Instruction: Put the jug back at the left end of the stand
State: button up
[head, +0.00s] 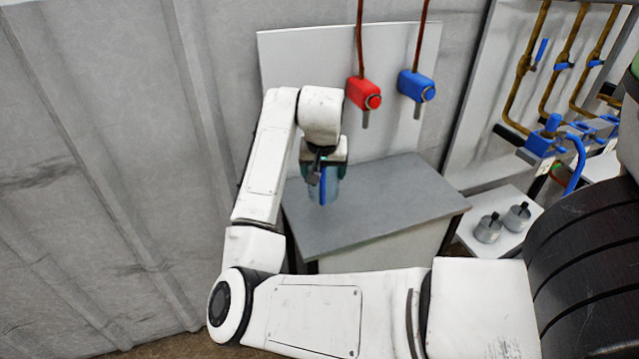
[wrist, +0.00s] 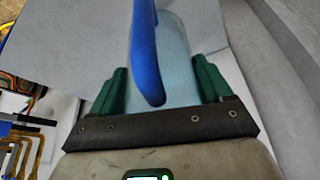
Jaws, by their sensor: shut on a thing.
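The jug (head: 332,188) is a clear, pale blue vessel with a dark blue handle, seen in the head view over the left part of the stand. My gripper (head: 324,172) is shut on it from above. In the wrist view the jug (wrist: 178,60) sits between the green fingers of my gripper (wrist: 162,85), with its blue handle facing the camera. The stand (head: 385,205) is a grey-topped table against the wall. The jug's base is close to the stand top; I cannot tell if it touches. My arm hides part of the stand's left end.
A red tap (head: 364,93) and a blue tap (head: 416,87) hang on the white back panel (head: 300,60) above the stand. The stand's middle and right are clear. Two metal weights or canisters (head: 488,228) stand on a low white surface at right, near brass pipes (head: 525,65).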

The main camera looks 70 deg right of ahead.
jog(key=shift+w+d+f, duration=0.25)
jog(key=shift+w+f, duration=0.1)
jog(key=shift+f, duration=0.2)
jog(key=shift+w+d+f, duration=0.25)
jog(key=shift+w+f, duration=0.1)
jog(key=shift+f, duration=1.55)
jog(key=shift+f, duration=0.15)
jog(key=o, duration=1.4)
jog(key=shift+r, duration=0.2)
jog(key=v, duration=1.2)
jog(key=shift+s+f, duration=0.1)
